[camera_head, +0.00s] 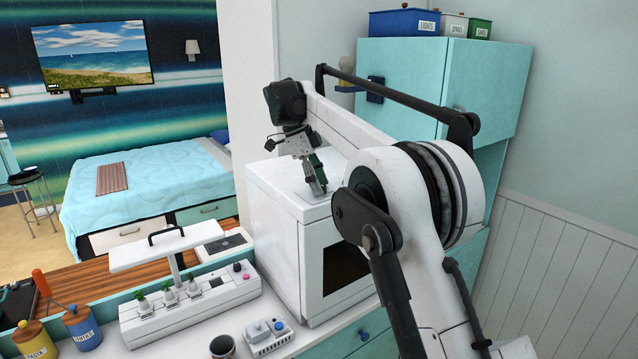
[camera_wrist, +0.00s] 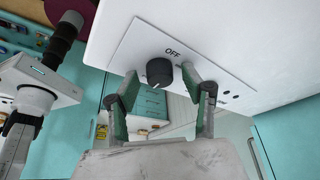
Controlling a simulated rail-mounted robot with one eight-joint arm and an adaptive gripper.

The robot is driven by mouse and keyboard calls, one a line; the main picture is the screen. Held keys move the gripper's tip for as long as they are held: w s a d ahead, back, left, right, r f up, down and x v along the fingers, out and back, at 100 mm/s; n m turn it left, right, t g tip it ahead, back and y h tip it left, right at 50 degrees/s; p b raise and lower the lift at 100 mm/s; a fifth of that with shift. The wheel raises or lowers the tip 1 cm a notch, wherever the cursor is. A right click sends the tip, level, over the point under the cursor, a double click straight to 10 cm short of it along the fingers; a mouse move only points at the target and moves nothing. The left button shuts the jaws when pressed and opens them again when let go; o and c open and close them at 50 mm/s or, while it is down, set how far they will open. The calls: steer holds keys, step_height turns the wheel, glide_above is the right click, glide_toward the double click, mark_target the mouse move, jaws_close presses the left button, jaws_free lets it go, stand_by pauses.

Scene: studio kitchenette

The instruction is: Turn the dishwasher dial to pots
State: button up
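The dishwasher appears to be the white box-shaped appliance (camera_head: 277,205) on the counter, with a dark window in its front. In the wrist view, a black round dial (camera_wrist: 159,72) sits on a pale panel (camera_wrist: 125,62) with the word OFF beside it. Which mark the dial points to is hard to tell, and no pots label is readable. My gripper (camera_wrist: 159,76) is open, with one green-grey finger on each side of the dial and gaps visible. In the head view, my gripper (camera_head: 318,188) is at the appliance's top near its front edge; the dial is hidden there.
A white planter with a lamp (camera_head: 190,305), a small grey-white device (camera_head: 268,337) and a dark cup (camera_head: 222,346) stand on the counter left of the appliance. Turquoise cabinets (camera_head: 490,85) rise behind my arm. A bed (camera_head: 140,185) is at the back left.

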mark_target(308, 192)
steer(key=shift+r, duration=0.1)
steer(key=shift+v, duration=3.65)
steer(key=s+d+r+n+t+y+b, duration=0.1)
steer(key=s+d+n+b, duration=0.15)
steer(key=d, duration=0.25)
steer(key=s+d+r+n+t+y+b, duration=0.1)
steer(key=s+d+r+n, duration=0.15)
steer(key=d, duration=0.25)
steer(key=s+d+f+n+t+y+b, duration=0.1)
steer(key=s+d+f+n+b, duration=0.2)
steer(key=s, duration=0.4)
steer(key=s+d+f+n+t+b, duration=0.1)
steer(key=s+d+f+n, duration=0.15)
steer(key=s+d, duration=0.3)
steer(key=s+d+f+n+t+b, duration=0.2)
steer(key=s+d+f+n, duration=0.1)
steer(key=s+f, duration=0.9)
steer(key=s+d+f+n+t+y+b, duration=0.1)
steer(key=s+f+n, duration=0.5)
steer(key=s+f, duration=0.7)
steer(key=d+t+b, duration=0.1)
steer(key=d+b, duration=0.1)
steer(key=d, duration=0.1)
steer(key=shift+s+d+y, duration=0.25)
steer(key=shift+s+y, duration=0.05)
steer(key=shift+s, duration=0.1)
